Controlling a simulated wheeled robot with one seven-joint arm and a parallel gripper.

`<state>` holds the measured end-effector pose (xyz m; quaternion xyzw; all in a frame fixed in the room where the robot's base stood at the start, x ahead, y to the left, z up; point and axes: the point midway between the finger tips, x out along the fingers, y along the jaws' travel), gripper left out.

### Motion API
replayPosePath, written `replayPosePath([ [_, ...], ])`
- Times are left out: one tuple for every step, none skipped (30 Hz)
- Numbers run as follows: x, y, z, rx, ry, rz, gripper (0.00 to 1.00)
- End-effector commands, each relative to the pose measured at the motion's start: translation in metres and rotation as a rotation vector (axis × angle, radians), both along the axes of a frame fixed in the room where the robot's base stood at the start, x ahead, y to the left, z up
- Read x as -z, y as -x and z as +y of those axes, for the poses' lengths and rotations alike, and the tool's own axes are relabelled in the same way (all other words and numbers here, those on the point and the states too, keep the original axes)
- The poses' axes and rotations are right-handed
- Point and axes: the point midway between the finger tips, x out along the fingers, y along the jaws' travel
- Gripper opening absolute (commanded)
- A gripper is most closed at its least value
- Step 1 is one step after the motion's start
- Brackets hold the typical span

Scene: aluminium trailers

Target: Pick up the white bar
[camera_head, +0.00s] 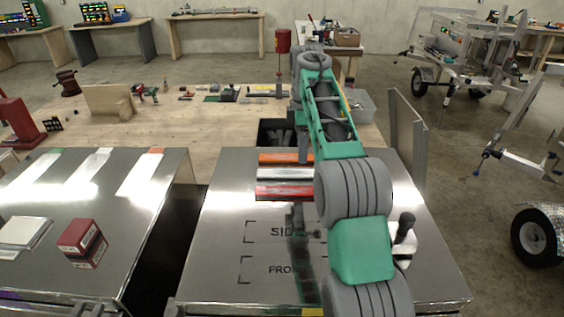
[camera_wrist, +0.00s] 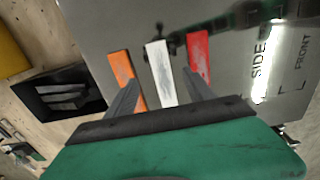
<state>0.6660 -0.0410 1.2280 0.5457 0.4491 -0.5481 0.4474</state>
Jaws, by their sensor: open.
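The white bar (camera_head: 285,174) lies flat on the right metal surface, between an orange bar (camera_head: 284,158) and a red bar (camera_head: 284,191). In the wrist view the white bar (camera_wrist: 160,72) sits in the middle, with the orange bar (camera_wrist: 125,75) to its left and the red bar (camera_wrist: 199,55) to its right. My gripper (camera_wrist: 161,94) is open, with a finger on each side of the white bar as seen from the wrist. I cannot tell how far above the bar the fingers are. My arm hides the right ends of the bars in the head view.
A dark bin (camera_wrist: 65,92) with grey pieces is beside the metal surface. A red box (camera_head: 82,243) sits on the left metal surface (camera_head: 120,215), past a dark gap. A wooden table (camera_head: 200,125) with tools is behind. A grey panel (camera_head: 407,140) stands at the right.

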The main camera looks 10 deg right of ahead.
Motion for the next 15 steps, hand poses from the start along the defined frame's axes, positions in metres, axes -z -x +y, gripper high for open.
replayPosePath([
  [0.001,0.000,0.001,-0.001,0.000,0.000,0.62],
  [0.005,0.000,0.001,-0.002,0.000,0.001,0.62],
  [0.009,0.000,0.002,-0.003,0.001,0.002,0.62],
  [0.014,0.000,0.003,-0.004,0.001,0.002,0.62],
  [0.017,0.001,0.003,-0.005,0.001,0.002,0.62],
  [0.021,0.000,0.004,-0.005,0.001,0.000,0.62],
  [0.024,0.000,0.004,-0.006,0.001,0.001,0.62],
  [0.026,0.000,0.004,-0.006,0.001,0.001,0.62],
  [0.029,0.000,0.003,-0.006,0.002,0.000,0.62],
  [0.030,0.000,0.003,-0.005,0.002,-0.001,0.62],
  [0.032,-0.001,0.003,-0.006,0.002,-0.001,0.62],
  [0.036,0.000,0.003,-0.006,0.002,0.000,0.62],
  [0.038,0.000,0.004,-0.006,0.001,0.000,0.62],
  [0.042,0.000,0.004,-0.005,0.000,0.001,0.62],
  [0.053,0.000,0.004,-0.004,-0.001,0.001,0.62],
])
